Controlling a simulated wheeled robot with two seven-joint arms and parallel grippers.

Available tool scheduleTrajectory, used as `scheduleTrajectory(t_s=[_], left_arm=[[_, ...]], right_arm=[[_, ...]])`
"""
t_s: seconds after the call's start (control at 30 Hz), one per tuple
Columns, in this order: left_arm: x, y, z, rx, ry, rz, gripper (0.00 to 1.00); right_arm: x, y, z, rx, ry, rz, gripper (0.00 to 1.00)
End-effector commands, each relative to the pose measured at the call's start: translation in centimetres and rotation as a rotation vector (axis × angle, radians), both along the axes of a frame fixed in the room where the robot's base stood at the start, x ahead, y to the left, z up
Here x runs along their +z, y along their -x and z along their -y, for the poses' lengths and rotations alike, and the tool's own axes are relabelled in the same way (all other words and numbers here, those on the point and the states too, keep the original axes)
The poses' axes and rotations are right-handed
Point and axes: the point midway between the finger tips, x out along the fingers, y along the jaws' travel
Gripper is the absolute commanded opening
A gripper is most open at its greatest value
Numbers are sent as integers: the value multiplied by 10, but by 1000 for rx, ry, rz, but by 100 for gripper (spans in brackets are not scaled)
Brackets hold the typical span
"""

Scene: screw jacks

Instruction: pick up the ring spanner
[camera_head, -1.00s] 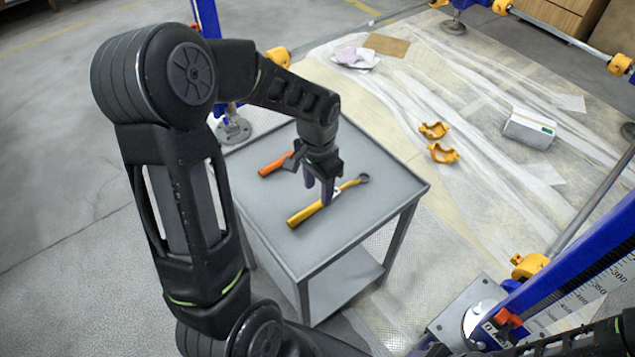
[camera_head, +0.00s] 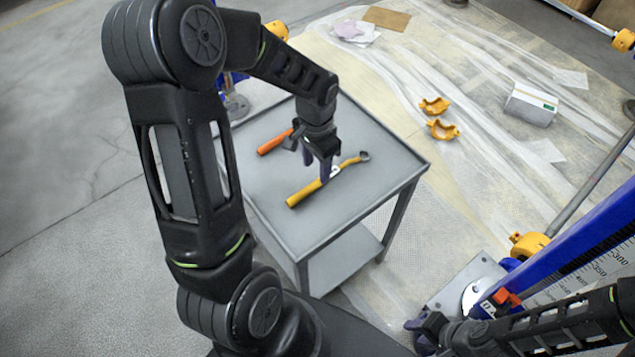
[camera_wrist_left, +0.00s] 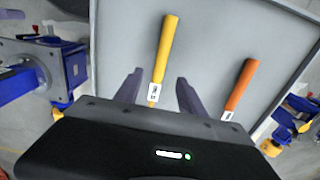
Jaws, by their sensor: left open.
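The ring spanner (camera_head: 304,194) lies on the grey table top, with a yellow handle and a dark ring end toward the right. My left gripper (camera_head: 318,176) points down over its middle, jaws open. In the left wrist view the yellow handle (camera_wrist_left: 168,45) runs up from between the two open fingers (camera_wrist_left: 158,92), with a white label near them. I cannot tell whether the fingers touch it; its ring end is hidden there. My right gripper (camera_head: 428,328) is at the bottom of the head view, beyond the table; its jaws are unclear.
An orange-handled tool (camera_head: 273,143) lies beside the spanner on the table (camera_head: 371,205), its far end hidden behind my left gripper in the head view. Blue jack parts (camera_head: 570,250) stand at the right. Two yellow clamps (camera_head: 435,105) and a white box (camera_head: 531,104) lie on the floor sheeting.

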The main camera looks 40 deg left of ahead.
Motion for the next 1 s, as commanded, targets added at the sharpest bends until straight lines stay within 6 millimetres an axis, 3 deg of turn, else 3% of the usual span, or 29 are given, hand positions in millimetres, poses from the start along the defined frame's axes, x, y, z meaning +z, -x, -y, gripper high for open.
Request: scheduleTrajectory(t_s=[0.17,0.5,1.0], left_arm=[[-5,0,0,0,0,-3,47],[-49,-2,1,0,-1,-2,47],[-52,-3,1,0,0,1,47]], right_arm=[[2,0,0,0,0,0,36],[7,0,0,0,0,0,36],[7,0,0,0,0,-1,36]])
